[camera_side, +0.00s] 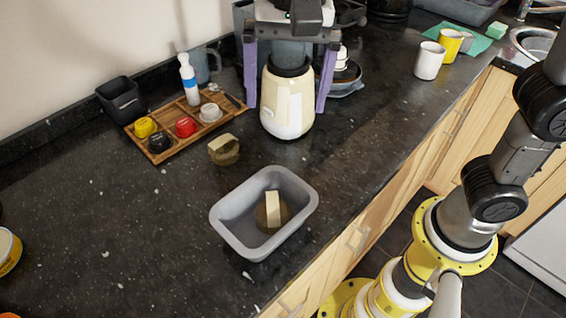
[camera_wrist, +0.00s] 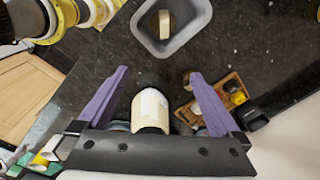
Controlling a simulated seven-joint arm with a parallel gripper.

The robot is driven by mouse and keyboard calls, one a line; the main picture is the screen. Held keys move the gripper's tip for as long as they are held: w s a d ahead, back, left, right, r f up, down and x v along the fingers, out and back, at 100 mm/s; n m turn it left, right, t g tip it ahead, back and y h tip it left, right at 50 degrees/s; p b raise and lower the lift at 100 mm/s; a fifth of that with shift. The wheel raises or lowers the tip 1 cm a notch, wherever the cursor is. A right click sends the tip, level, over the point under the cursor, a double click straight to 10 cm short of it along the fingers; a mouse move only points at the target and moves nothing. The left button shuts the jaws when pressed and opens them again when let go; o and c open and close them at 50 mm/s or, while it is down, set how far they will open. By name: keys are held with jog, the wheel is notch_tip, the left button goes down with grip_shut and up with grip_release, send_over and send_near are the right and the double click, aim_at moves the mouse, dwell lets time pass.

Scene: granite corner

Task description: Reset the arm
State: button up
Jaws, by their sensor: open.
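My gripper (camera_side: 286,107) hangs over the counter at the back, its two purple fingers pointing down and spread wide. A cream, rounded appliance or jar (camera_side: 287,105) with a dark band near its top stands between or just behind them, with a gap on each side. In the wrist view my gripper (camera_wrist: 158,72) is open, and the cream thing (camera_wrist: 150,108) shows between the fingers. Nothing appears held. The upper part of the cream thing is partly hidden by my gripper.
A grey tub (camera_side: 228,235) holds a brown round thing with a pale block (camera_side: 273,210). A wooden tray (camera_side: 178,150) carries small cups and a bottle. Mugs (camera_side: 430,60) stand right. The counter's front left is mostly clear.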

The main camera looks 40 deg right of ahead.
jog(key=s+d+t, duration=0.1)
jog(key=s+d, duration=0.2)
jog(key=d, duration=0.5)
jog(key=s+d+t, duration=0.2)
jog(key=s+d, duration=0.1)
jog(key=d, duration=0.4)
jog(key=s+d+f+n+t, duration=0.2)
jog(key=s+d+f+n, duration=0.3)
jog(key=f+n, duration=0.3)
jog(key=shift+s+d+n, duration=0.35)
jog(key=shift+s+n, duration=0.1)
jog(key=shift+n, duration=0.25)
